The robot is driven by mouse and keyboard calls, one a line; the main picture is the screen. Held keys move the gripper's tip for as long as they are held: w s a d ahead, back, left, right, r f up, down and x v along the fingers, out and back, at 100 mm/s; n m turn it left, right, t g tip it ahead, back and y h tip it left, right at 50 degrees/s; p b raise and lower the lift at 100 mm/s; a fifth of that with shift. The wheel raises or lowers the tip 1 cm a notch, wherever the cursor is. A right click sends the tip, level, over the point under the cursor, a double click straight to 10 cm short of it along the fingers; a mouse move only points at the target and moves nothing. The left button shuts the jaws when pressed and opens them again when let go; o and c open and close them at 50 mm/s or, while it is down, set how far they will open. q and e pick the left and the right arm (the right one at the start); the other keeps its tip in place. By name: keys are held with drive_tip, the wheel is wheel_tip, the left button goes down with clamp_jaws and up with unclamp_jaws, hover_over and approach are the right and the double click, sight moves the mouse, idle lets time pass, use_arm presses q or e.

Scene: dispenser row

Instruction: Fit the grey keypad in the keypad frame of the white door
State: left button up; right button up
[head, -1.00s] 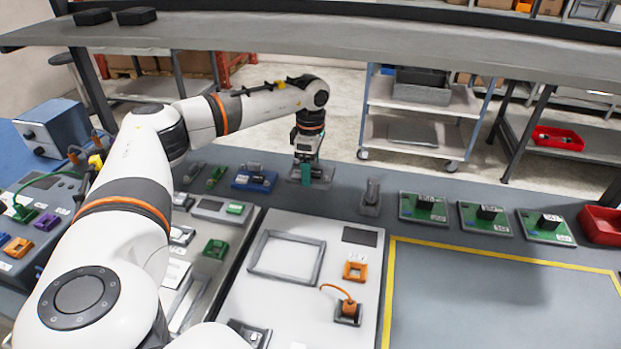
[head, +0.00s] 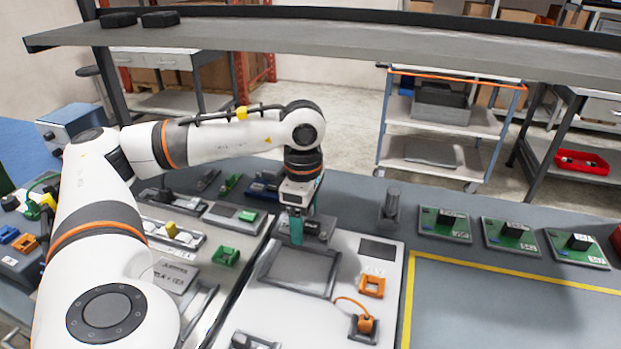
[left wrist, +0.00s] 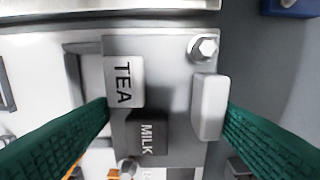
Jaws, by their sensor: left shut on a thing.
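The grey keypad (head: 318,228) is held by my left gripper (head: 296,232), which has green fingers, just beyond the far edge of the keypad frame. In the left wrist view the keypad (left wrist: 172,75) shows a TEA key, a MILK key, a bolt head and a pale raised block between the fingers (left wrist: 167,117). The keypad frame (head: 262,262) is a grey rectangle on the white door (head: 262,318); its inside looks darkened, perhaps by shadow. The keypad appears above the door, apart from the frame; the exact gap is unclear. My right gripper is out of view.
An orange socket (head: 371,287) and an orange plug with cable (head: 364,324) sit on the door right of the frame. A grey stand (head: 391,210) and several green boards (head: 445,224) stand beyond. The yellow-edged mat area (head: 500,305) is clear.

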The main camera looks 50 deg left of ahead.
use_arm(q)
drive_tip(key=shift+s+d, duration=0.15)
drive_tip(key=shift+s, duration=0.1)
drive_tip(key=shift+r+p, duration=0.65)
drive_tip(key=shift+r, duration=0.35)
idle(0.8)
drive_tip(key=shift+r+p, duration=0.95)
drive_tip(key=shift+r, duration=0.6)
